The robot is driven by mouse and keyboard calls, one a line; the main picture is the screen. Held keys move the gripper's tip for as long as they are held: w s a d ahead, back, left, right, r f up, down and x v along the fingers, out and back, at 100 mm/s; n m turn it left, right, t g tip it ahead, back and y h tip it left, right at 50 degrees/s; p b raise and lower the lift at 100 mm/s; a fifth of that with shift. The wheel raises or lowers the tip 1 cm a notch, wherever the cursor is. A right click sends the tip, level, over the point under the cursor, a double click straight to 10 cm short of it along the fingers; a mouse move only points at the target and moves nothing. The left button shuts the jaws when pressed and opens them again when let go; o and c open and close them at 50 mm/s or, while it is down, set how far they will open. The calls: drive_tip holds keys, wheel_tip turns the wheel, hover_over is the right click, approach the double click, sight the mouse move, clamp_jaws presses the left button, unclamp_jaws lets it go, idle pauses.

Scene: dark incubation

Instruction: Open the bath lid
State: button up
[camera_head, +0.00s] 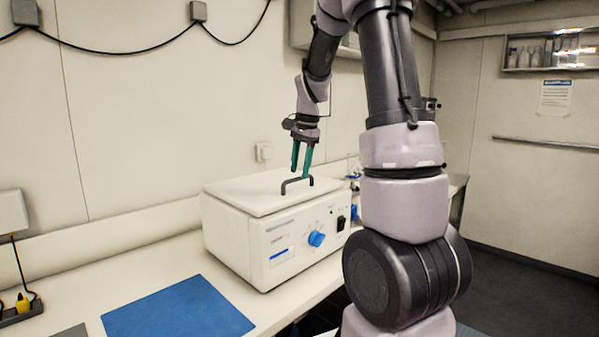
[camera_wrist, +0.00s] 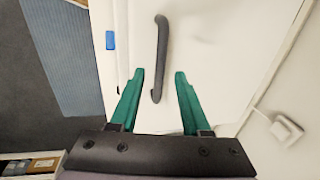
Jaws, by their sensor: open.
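The bath is a white box (camera_head: 285,250) on the bench, with a blue knob (camera_head: 316,239) on its front. Its white lid (camera_head: 240,193) lies flat and closed on top.
A blue mat (camera_head: 178,310) lies on the bench (camera_head: 90,285) left of the bath. A wall socket (camera_head: 263,152) is behind the bath. Bottles (camera_head: 353,165) stand behind its right side.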

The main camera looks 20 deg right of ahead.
drive_tip(key=shift+w+f, duration=0.1)
drive_tip(key=shift+f, duration=0.6)
drive_tip(key=shift+a, duration=0.1)
clamp_jaws()
idle(0.9)
